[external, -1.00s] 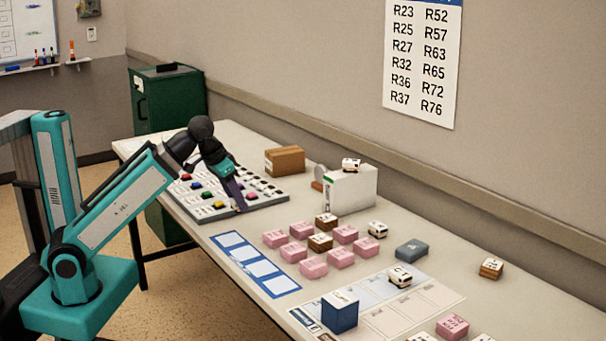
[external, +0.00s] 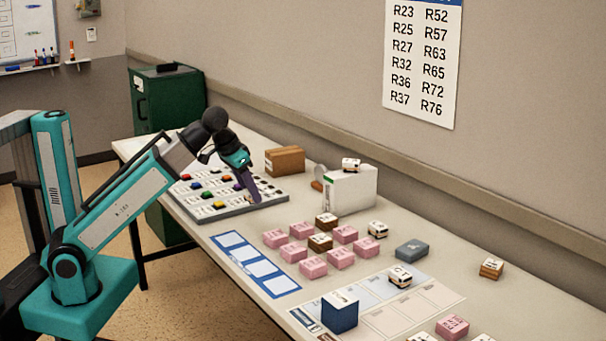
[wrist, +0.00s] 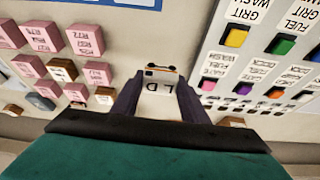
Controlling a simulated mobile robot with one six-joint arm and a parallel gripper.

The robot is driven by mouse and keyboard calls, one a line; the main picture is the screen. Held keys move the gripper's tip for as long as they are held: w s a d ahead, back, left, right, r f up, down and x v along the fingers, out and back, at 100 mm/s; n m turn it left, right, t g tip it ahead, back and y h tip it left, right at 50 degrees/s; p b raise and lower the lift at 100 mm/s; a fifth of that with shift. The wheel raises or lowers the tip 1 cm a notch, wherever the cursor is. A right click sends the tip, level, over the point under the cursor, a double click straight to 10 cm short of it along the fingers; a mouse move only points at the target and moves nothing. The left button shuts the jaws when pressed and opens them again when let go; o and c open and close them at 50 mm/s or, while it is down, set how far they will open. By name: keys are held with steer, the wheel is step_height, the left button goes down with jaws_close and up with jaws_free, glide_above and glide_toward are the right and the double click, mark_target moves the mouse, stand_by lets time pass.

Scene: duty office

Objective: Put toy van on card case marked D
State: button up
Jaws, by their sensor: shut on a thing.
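My gripper (external: 251,196) is over the near right end of the button board. In the wrist view my gripper (wrist: 158,97) is shut on a small white toy van (wrist: 160,86), its lettered top facing the camera and dark and orange details at its far end. The van is mostly hidden in the external view. Other white toy vans stand on a white box (external: 350,190), on the bare table (external: 377,229) and on the printed sheet (external: 400,281). I cannot make out which thing is the card case marked D; a dark blue box (external: 340,314) and a grey-blue block (external: 411,250) show no readable D.
The button board (external: 212,205) has coloured buttons and labels. Several pink blocks (external: 313,267) and brown-sided blocks (external: 320,242) stand mid-table. A blue-bordered strip (external: 255,262) lies along the front edge. A cardboard box (external: 285,161) stands behind. The table's right rear is fairly clear.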

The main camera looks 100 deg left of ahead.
steer(key=w+r+m+p, duration=0.1)
steer(key=w+r+p, duration=0.1)
steer(key=w+p, duration=0.65)
steer(key=w+r+m+p, duration=0.1)
steer(key=w+r+p, duration=0.15)
steer(key=w, duration=1.05)
steer(key=w+d+f+m+p, duration=0.1)
steer(key=w+d+p, duration=0.4)
steer(key=d+p, duration=0.2)
steer(key=w+d+f+m+h+p, duration=0.1)
steer(key=w+d+f+p, duration=0.1)
steer(key=w+d+p, duration=0.2)
steer(key=shift+w+d+f+t+h+p, duration=0.25)
steer(key=shift+w+d+t+h+p, duration=0.1)
steer(key=shift+d+p, duration=1.1)
steer(key=p, duration=0.4)
glide_above(410, 247)
steer(key=shift+s+f, duration=0.15)
steer(key=shift+f, duration=0.55)
steer(key=shift+a+f, duration=0.1)
